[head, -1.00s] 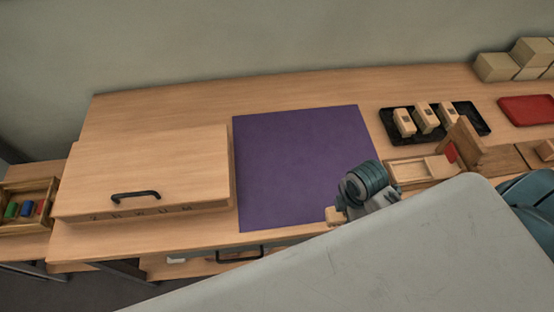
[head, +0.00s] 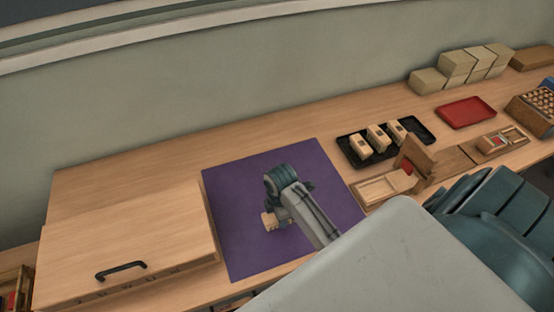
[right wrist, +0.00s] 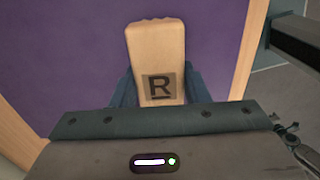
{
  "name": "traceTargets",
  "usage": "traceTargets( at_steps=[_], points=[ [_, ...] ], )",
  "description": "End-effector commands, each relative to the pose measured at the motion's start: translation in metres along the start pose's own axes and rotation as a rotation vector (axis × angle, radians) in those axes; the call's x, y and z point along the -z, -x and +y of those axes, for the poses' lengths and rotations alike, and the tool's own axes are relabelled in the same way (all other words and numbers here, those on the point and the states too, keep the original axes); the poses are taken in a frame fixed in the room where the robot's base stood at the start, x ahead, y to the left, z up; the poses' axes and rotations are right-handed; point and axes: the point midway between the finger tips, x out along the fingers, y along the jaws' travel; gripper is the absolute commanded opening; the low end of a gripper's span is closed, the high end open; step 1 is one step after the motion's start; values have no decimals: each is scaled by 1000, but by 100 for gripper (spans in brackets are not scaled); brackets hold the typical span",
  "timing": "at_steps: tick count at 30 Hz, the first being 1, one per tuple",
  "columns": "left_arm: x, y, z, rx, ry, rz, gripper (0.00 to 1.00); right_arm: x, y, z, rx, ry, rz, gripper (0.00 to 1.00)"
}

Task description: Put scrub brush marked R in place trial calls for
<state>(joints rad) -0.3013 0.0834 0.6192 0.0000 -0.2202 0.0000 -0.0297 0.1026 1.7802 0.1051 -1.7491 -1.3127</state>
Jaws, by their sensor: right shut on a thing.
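My right gripper (head: 272,219) is over the purple mat (head: 240,180), shut on a pale wooden scrub brush (head: 266,220). In the right wrist view the brush (right wrist: 157,45) shows a black R on its face and lies between the fingers (right wrist: 157,88), with purple behind it. I cannot tell whether the brush touches the mat. Three similar marked blocks (head: 378,138) stand on a black tray (head: 420,130) behind the mat to the right. My left gripper is not in view.
A wooden case with a black handle (head: 121,270) stands left of the mat. A hinged wooden fixture (head: 380,190) lies right of it. A red tray (head: 466,112), stacked tan blocks (head: 455,66) and a crate of small pieces (head: 540,105) are farther right. Most of the mat is bare.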

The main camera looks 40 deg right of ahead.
Motion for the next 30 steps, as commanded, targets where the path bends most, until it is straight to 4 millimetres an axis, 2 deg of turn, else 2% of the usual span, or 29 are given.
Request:
traceTargets(
  at_steps=[4,12,24,25,27,30],
  points=[
    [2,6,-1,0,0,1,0,6,1,12,0,0,0,16],
    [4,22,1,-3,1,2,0,5,-33,11,3,1,0,16],
    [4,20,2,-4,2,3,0,5,-40,11,0,1,0,16],
    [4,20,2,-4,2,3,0,5,-39,11,0,1,0,47],
    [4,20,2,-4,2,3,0,5,-39,11,0,1,0,61],
    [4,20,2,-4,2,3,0,5,-39,11,0,1,-1,63]
  ],
)
